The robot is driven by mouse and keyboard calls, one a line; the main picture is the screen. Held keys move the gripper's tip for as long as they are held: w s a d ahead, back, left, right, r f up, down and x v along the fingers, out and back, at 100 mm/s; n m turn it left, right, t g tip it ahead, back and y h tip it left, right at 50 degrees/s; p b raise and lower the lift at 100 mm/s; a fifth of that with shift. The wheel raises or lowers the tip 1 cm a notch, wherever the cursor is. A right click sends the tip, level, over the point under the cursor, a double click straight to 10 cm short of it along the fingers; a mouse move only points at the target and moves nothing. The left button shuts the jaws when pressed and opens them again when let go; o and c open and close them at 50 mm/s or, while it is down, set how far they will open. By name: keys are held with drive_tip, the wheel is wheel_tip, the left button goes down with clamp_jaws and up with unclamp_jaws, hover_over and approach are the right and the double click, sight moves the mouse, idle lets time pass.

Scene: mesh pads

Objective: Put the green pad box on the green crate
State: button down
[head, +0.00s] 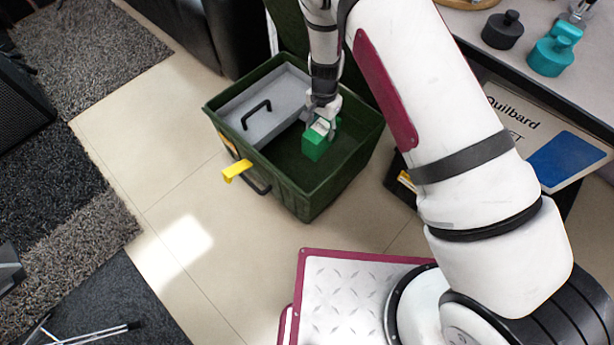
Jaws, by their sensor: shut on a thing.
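The green crate (312,205) is a dark green open box on the tiled floor, with a grey tray (283,97) with a black handle across its back left part. The green pad box (315,147) is bright green with a pale top, and it appears within the crate's open right part. My gripper (323,122) reaches down from above and is shut on the pad box's upper part. The fingers and arm hide part of the box. I cannot tell whether the box touches the crate floor.
A yellow latch (237,170) sticks out from the crate's front left side. A table (545,75) at the right holds a dark weight (502,30) and a teal weight (554,50). A boxed item (550,140) stands below it. Tiled floor left of the crate is clear.

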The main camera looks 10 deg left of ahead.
drive_tip(key=shift+m, duration=0.4)
drive_tip(key=shift+s+a+f+b, duration=0.1)
drive_tip(key=shift+a+f+b, duration=0.55)
drive_tip(key=shift+f, duration=2.9)
drive_tip(key=shift+s+a+f+b, duration=0.15)
drive_tip(key=shift+a+f+b, duration=0.5)
drive_tip(key=shift+f, duration=2.9)
drive_tip(key=shift+s+a+f+b, duration=0.1)
drive_tip(key=shift+a+f+b, duration=0.5)
drive_tip(key=shift+f, duration=2.95)
drive_tip(key=shift+a+f, duration=0.1)
drive_tip(key=shift+a, duration=0.1)
drive_tip(key=c, duration=0.8)
unclamp_jaws()
wheel_tip(320, 180, up, 12)
drive_tip(key=p, duration=0.4)
drive_tip(key=shift+p, duration=0.35)
